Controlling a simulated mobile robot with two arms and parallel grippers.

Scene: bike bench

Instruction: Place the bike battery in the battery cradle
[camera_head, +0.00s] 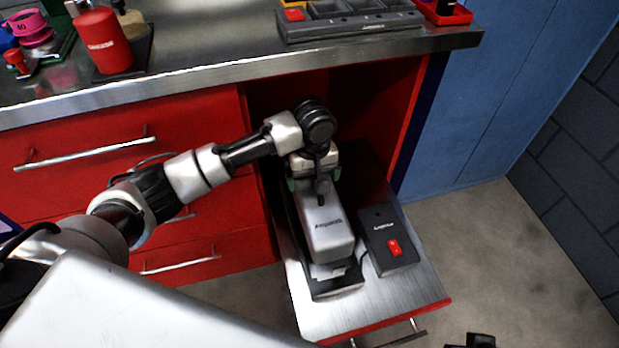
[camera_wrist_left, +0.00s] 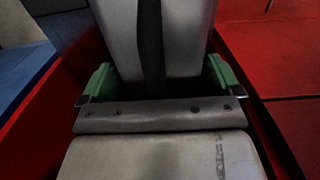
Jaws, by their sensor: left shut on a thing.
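The bike battery (camera_head: 327,232) is a long silver-grey block with dark lettering, lying lengthwise over the open drawer. My left gripper (camera_head: 315,183) is shut on its far end. In the left wrist view, the green-padded fingers of the gripper (camera_wrist_left: 162,88) sit either side of the grey battery (camera_wrist_left: 160,158), with a dark strap or bar across it. The battery cradle (camera_head: 340,288) is a dark tray in the drawer, showing at the near end and left side under the battery. Whether the battery is fully seated or slightly above it, I cannot tell.
The open drawer (camera_head: 400,297) has a metal floor. A black box with a red switch (camera_head: 388,242) stands right beside the battery. The bench top (camera_head: 215,50) overhangs behind. A dark part at the bottom right edge may be my right gripper (camera_head: 478,341).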

